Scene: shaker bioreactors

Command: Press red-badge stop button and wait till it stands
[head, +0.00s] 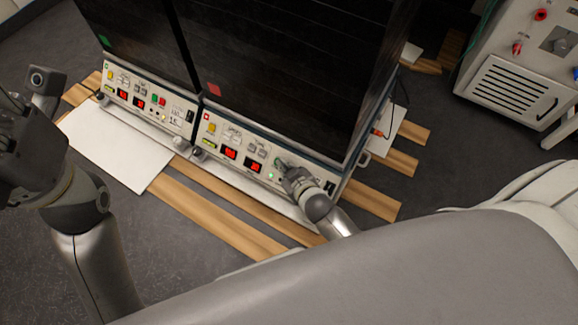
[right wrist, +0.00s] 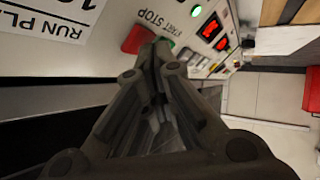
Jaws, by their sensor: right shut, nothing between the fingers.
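The red-badge shaker is the right unit, with a red badge (head: 214,90) on its dark door. Its control panel (head: 238,143) faces me. My right gripper (head: 287,170) is at the right part of this panel, its fingers shut and empty. In the right wrist view the red stop button (right wrist: 137,39) is beside the shut fingertips (right wrist: 157,48), under a START STOP label. The fingertips overlap its edge in the picture; I cannot tell whether they touch it. A green lamp (right wrist: 196,11) glows. My left arm is at the left; its finger state is unclear.
The green-badge shaker (head: 147,97) stands directly to the left with a similar panel. Wooden slats (head: 215,214) and a white board (head: 115,148) lie on the floor in front. A white machine (head: 515,85) stands at the right.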

